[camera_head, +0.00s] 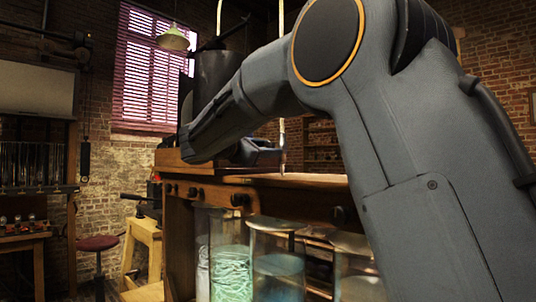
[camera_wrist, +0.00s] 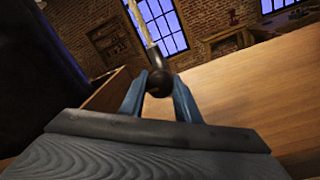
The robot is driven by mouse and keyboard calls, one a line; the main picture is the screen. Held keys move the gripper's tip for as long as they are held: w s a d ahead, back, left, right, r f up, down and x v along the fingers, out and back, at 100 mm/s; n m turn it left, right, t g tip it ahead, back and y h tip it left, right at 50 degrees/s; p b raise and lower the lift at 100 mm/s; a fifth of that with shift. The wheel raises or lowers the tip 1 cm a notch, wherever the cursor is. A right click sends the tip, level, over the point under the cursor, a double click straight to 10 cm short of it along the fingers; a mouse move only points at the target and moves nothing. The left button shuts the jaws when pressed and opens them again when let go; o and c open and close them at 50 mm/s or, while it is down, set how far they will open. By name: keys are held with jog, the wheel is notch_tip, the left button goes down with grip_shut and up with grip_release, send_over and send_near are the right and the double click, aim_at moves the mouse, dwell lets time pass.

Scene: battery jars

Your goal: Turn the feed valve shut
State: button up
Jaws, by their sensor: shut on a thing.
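In the wrist view, my gripper (camera_wrist: 159,92) has its two blue fingers on either side of a dark rounded knob (camera_wrist: 159,80), and is shut on it. The knob looks like the feed valve's handle; how far the valve is turned cannot be told. A dark stem rises from the knob towards a pale thin pipe (camera_wrist: 134,20). In the head view, a pale pipe (camera_head: 282,140) hangs down over the wooden cabinet top.
The wooden cabinet (camera_head: 315,180) holds glass jars below, one with pale green coils (camera_head: 231,270) and one with bluish liquid (camera_head: 279,275). A dark cylinder (camera_head: 219,75) stands behind my arm. A red stool (camera_head: 97,243) stands at left, with open floor near it.

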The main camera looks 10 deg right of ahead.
jog(key=m+b, duration=0.4)
jog(key=b, duration=0.2)
jog(key=shift+w+f, duration=0.1)
jog(key=shift+f, duration=0.1)
jog(key=m+b, duration=0.5)
jog(key=b, duration=0.1)
jog(key=shift+h+b, duration=0.35)
jog(key=shift+h, duration=0.05)
jog(key=m+b, duration=0.4)
jog(key=b, duration=0.1)
jog(key=shift+r+m, duration=0.15)
jog(key=shift+m, duration=0.25)
jog(key=shift+r+m+h+b, duration=0.2)
jog(key=shift+m+h+b, duration=0.2)
jog(key=shift+m+b, duration=1.5)
jog(key=o, duration=1)
jog(key=shift+a, duration=0.15)
jog(key=v, duration=0.7)
jog(key=shift+s+a+r, duration=0.1)
jog(key=shift+s+a, duration=0.15)
jog(key=shift+a, duration=0.05)
